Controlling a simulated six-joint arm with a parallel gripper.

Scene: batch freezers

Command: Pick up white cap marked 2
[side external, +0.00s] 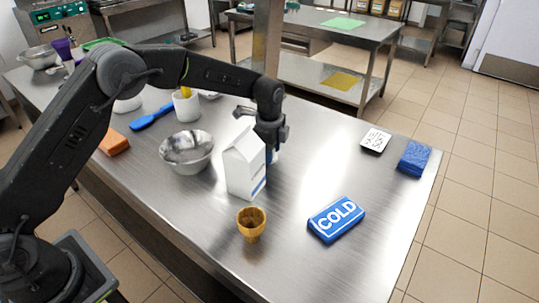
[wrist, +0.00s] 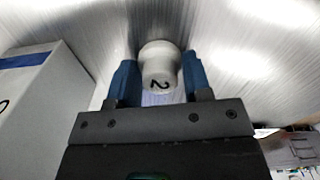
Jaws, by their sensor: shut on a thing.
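The white cap marked 2 (wrist: 160,68) is between the two blue fingers of my gripper (wrist: 160,82) in the wrist view. The fingers are shut on its sides, and a black 2 shows on it. Whether the cap touches the steel table cannot be told. In the side view my gripper (side external: 270,150) points down behind the white carton, which hides most of the fingers and the cap.
The white carton (side external: 243,165) stands close beside my gripper; it also shows in the wrist view (wrist: 40,105). The table's right side has free room.

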